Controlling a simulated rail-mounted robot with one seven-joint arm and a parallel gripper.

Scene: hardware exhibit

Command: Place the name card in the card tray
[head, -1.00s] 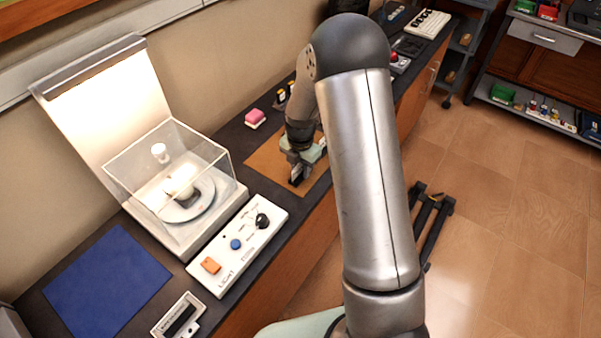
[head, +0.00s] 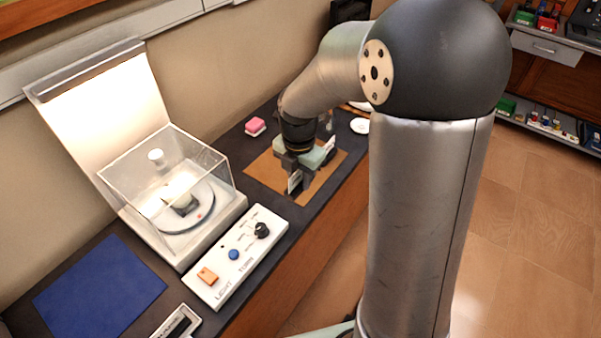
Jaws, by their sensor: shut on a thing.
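My gripper (head: 296,182) points down over the brown mat (head: 258,177) on the dark counter. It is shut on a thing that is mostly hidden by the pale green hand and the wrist. A small white piece with a dark edge shows at the fingers, probably the name card (head: 293,183); its outline is too small to be sure. A white frame with a dark slot and lettering, perhaps the card tray (head: 178,322), lies at the bottom edge, partly cut off. It is well apart from my gripper.
A white control panel (head: 222,283) and a lit display box with a clear cover (head: 172,165) stand left of the mat. A blue mat (head: 100,287) lies at the lower left. A pink block (head: 255,126) and a white dish (head: 359,126) are farther back.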

